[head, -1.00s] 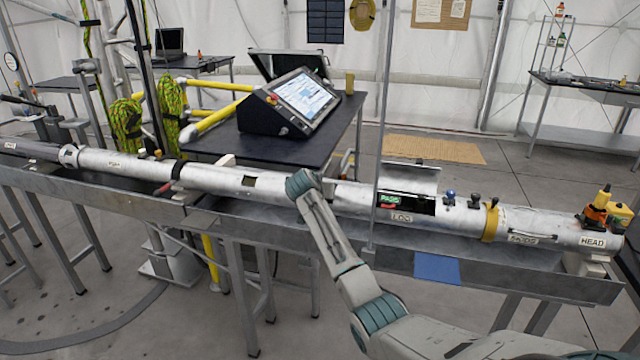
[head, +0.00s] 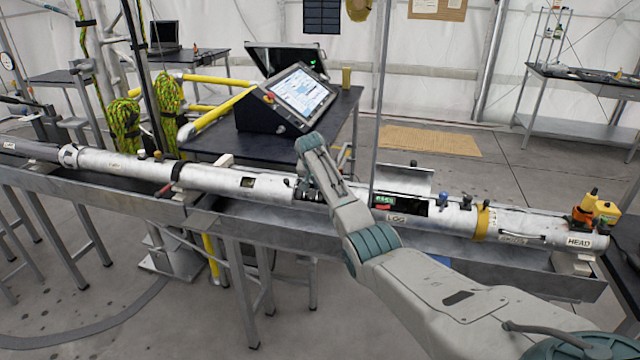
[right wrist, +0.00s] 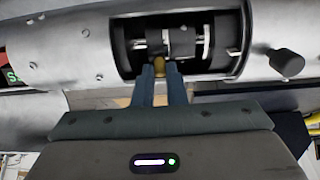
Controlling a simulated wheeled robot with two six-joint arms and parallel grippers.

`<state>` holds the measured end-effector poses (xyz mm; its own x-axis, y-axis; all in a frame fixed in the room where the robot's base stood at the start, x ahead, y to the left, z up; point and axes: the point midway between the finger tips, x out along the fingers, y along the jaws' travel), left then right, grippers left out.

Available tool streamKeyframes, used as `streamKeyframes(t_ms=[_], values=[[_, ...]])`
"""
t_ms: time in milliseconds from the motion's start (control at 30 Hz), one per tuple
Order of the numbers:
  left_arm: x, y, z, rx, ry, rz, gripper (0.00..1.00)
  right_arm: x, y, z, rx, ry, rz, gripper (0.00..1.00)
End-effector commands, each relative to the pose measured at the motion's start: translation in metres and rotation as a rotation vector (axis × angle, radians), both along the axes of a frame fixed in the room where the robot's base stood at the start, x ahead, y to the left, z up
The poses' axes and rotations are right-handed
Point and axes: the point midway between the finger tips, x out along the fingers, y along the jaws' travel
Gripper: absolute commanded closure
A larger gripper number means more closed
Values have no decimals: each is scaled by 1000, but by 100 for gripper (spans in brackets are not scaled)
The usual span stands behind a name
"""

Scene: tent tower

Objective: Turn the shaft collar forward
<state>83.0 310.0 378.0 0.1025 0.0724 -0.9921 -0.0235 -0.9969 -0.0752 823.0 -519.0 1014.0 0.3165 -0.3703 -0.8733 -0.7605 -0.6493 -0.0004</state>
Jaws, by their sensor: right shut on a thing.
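The shaft collar (right wrist: 180,42) is a dark ring on a shaft inside a cut-out window of the long silver tube (right wrist: 60,45), in the right wrist view. A small brass-coloured piece (right wrist: 160,67) shows just below it. My right gripper (right wrist: 161,70) reaches up into the window, its two blue fingers close together on the brass piece. Whether that piece is fixed to the collar is hard to see. In the head view the tube (head: 225,180) lies across the scene, and my right wrist hides much of the window. My left gripper is not in view.
The tube rests on a metal trough (head: 500,268). A dark knob (right wrist: 287,61) sticks out right of the window in the right wrist view. A hinged cover (head: 404,180) stands open beside a PASS display (head: 384,201). A vertical pole (head: 381,100) rises close to my right arm.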

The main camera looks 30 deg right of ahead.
Motion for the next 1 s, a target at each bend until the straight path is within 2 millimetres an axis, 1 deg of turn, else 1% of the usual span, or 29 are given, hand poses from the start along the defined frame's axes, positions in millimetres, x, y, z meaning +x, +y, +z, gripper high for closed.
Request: streamKeyframes(t_ms=[300, 333, 433, 767, 867, 1000], values=[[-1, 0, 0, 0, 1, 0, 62, 0, 0, -1, 1, 3, 0, 100], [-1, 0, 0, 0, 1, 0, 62, 0, 0, -1, 1, 3, 0, 87], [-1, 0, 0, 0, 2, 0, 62, 0, 0, -1, 1, 2, 0, 67], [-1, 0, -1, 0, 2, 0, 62, 0, 0, 1, 0, 0, 0, 67], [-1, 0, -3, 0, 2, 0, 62, -2, 3, 7, -1, -2, 0, 67], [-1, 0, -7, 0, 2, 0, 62, -8, 10, 22, -1, -3, 2, 67]])
